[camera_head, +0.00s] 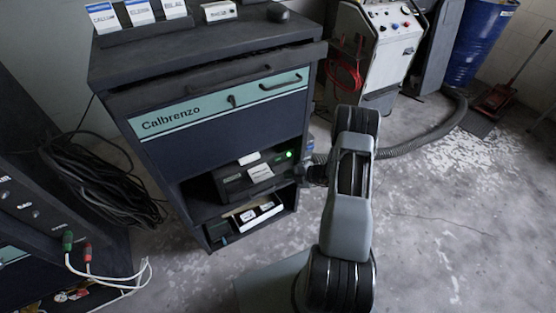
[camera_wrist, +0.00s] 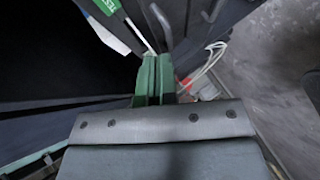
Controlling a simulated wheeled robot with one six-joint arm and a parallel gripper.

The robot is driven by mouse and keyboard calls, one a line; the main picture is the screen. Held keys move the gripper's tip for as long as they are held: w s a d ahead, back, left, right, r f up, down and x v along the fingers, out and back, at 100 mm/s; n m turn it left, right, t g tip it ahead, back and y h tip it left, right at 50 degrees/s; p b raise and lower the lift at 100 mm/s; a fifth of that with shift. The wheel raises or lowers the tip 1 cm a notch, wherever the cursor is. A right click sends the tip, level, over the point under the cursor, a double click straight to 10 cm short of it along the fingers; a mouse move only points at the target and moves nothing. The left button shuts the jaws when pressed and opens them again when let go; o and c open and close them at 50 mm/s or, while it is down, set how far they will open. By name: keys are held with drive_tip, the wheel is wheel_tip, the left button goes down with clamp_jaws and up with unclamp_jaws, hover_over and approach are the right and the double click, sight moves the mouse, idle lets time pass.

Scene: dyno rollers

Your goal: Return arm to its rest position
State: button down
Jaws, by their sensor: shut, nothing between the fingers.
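My arm (camera_head: 350,205) rises from the bottom of the head view and bends near its top, in front of the right side of the dark cabinet. The end of my arm lies beside the cabinet's open lower shelf, and the gripper's fingers cannot be made out there. In the wrist view, my gripper (camera_wrist: 155,75) shows its two green fingers together, with nothing held between them. A dark panel with a green and white label (camera_wrist: 105,20) lies beyond the fingertips.
The Calbrenzo cabinet (camera_head: 220,135) stands close on the left; its lower shelf holds a device with a green light (camera_head: 250,178). Coiled black cables (camera_head: 100,180) lie beside it. A white machine (camera_head: 375,50) and blue barrel (camera_head: 482,40) stand behind.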

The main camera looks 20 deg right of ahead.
idle(0.5)
drive_tip(key=s+a+n+g+y, duration=0.1)
drive_tip(key=s+a+n+g, duration=0.4)
drive_tip(key=n, duration=0.6)
drive_tip(key=s+r+n+g+h+p, duration=0.1)
drive_tip(key=s+r+n+g, duration=0.15)
drive_tip(key=r+n, duration=0.4)
drive_tip(key=s+r+n+g+h+p, duration=0.1)
drive_tip(key=s+r+n+g, duration=0.2)
drive_tip(key=n, duration=0.6)
drive_tip(key=s+a+r+n+t+h+p, duration=0.1)
drive_tip(key=s+a+r+n+h+p, duration=0.1)
drive_tip(key=r+n, duration=0.5)
drive_tip(key=s+a+r+n+t+h+p, duration=0.2)
drive_tip(key=r+n, duration=0.5)
drive_tip(key=r, duration=0.6)
drive_tip(key=s+a+r+n+t+h+p, duration=0.2)
drive_tip(key=s+r+n+h+p, duration=0.1)
drive_tip(key=r+n, duration=0.5)
wheel_tip(320, 180, up, 3)
drive_tip(key=shift+s+f+h, duration=0.1)
drive_tip(key=shift+s+h, duration=0.7)
drive_tip(key=shift+s, duration=0.45)
